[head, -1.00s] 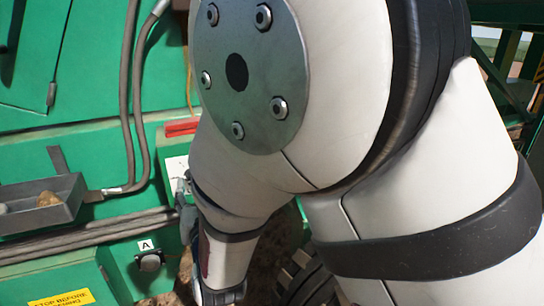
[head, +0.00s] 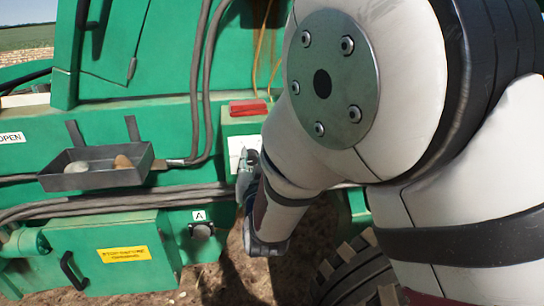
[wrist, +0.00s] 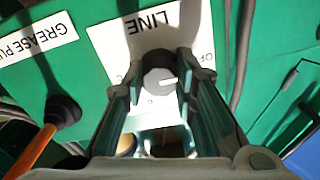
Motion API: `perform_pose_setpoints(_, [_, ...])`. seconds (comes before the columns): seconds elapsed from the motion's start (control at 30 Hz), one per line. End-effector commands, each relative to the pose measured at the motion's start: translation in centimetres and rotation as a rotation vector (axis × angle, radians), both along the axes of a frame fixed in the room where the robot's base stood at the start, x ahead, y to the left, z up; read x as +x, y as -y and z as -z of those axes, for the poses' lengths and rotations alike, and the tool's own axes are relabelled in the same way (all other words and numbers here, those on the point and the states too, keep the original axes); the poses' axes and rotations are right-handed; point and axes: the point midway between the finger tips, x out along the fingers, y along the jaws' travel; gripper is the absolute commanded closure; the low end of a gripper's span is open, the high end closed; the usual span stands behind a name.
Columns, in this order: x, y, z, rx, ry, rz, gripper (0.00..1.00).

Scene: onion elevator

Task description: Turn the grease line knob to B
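The grease line knob (wrist: 160,80) is a round grey knob with a white pointer mark, on a white plate (wrist: 117,45) reading LINE upside down. The pointer lies towards the right in the wrist view. Part of OFF shows at the plate's right and a C at its left; a B mark cannot be made out clearly. My gripper (wrist: 160,78) has one finger on each side of the knob, with narrow gaps that look clear of it. In the head view my gripper (head: 246,178) is at the white plate (head: 240,148); the knob is hidden there.
A GREASE PU... label (wrist: 38,38) and a black knob with an orange handle (wrist: 62,112) are left in the wrist view. In the head view, a metal tray (head: 95,182), cables, an A-labelled knob (head: 202,231) and a red block (head: 248,107) are near.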

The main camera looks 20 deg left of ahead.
Motion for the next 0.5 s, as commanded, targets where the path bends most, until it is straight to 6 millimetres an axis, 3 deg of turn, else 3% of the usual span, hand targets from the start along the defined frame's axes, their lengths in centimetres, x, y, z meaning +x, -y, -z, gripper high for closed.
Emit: perform_pose_setpoints(0.5, [0.2, 0.06, 0.21, 0.14, -0.084, 0.001, 1.0])
